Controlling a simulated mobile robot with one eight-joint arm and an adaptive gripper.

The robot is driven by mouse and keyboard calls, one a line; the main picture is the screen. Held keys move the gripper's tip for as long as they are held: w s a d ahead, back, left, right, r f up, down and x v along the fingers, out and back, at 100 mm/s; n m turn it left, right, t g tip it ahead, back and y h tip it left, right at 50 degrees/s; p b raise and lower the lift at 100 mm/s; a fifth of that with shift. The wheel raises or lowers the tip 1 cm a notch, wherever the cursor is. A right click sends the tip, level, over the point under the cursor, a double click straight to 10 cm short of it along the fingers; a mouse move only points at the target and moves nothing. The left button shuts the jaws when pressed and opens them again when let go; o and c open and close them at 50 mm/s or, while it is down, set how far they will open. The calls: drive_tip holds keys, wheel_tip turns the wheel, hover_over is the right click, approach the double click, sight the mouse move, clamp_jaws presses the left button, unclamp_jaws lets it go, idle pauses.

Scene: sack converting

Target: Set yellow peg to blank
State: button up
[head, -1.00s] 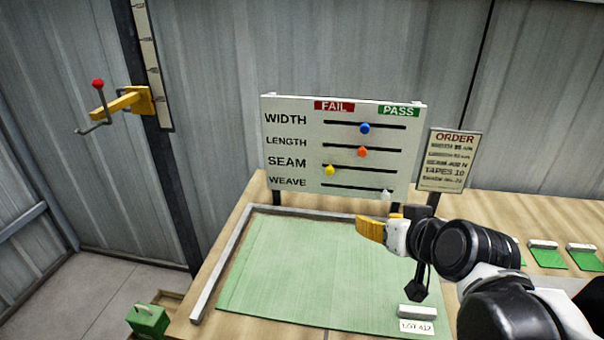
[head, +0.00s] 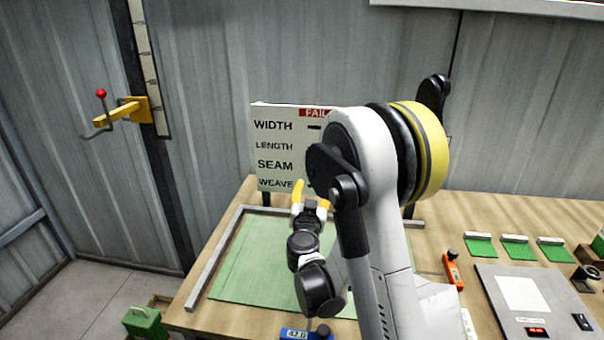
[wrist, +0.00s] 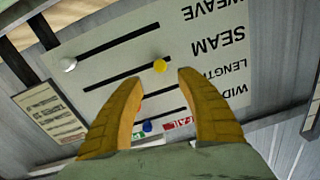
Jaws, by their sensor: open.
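The yellow peg (wrist: 160,66) is on the SEAM slot of the white board (head: 275,150), near the lettering end. In the wrist view, which sees the board upside down, it shows between and just beyond my fingertips. My gripper (wrist: 160,77) is open, with nothing visible between its yellow fingers; I cannot tell whether either touches the peg. In the head view my gripper (head: 311,196) is at the board's lower part, and my arm hides the pegs. The white peg (wrist: 68,65) is at the far end of the WEAVE slot. The blue peg (wrist: 148,126) shows between the fingers, farther off.
A green sheet (head: 245,265) lies on the bench below the board, inside a grey edge rail (head: 208,268). An order card (wrist: 48,108) stands beside the board. A grey device (head: 490,290) and an orange tool (head: 452,270) lie on the right.

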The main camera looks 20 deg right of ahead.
drive_tip(key=b+x, duration=0.2)
drive_tip(key=x, duration=0.7)
drive_tip(key=shift+w+d, duration=0.2)
drive_tip(key=shift+w, duration=0.05)
clamp_jaws()
